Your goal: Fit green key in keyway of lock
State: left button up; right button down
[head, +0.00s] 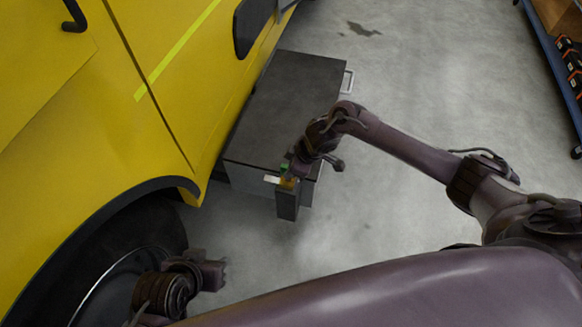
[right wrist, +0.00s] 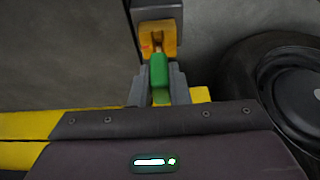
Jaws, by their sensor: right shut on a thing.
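The green key (right wrist: 158,72) is between the two grey fingers of my right gripper (right wrist: 159,88), which is shut on it. The key's tip points at the yellow lock (right wrist: 158,36) and seems to meet its face; I cannot tell whether any of it is inside the keyway. In the head view the green key (head: 284,168) shows just above the yellow lock (head: 288,183), beside my right gripper (head: 292,168). The lock sits at the top of a grey post. My left gripper (head: 215,274) is empty, low near the truck wheel; its finger gap is unclear.
A dark grey cabinet (head: 290,105) with a side handle stands behind the lock, close to the yellow truck (head: 130,80). A black wheel (head: 125,265) is at lower left. A blue shelf (head: 562,70) stands at far right. The concrete floor between is clear.

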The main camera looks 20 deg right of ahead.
jog(key=shift+f+b, duration=0.65)
jog(key=shift+f, duration=0.6)
jog(key=c, duration=1.3)
grip_release()
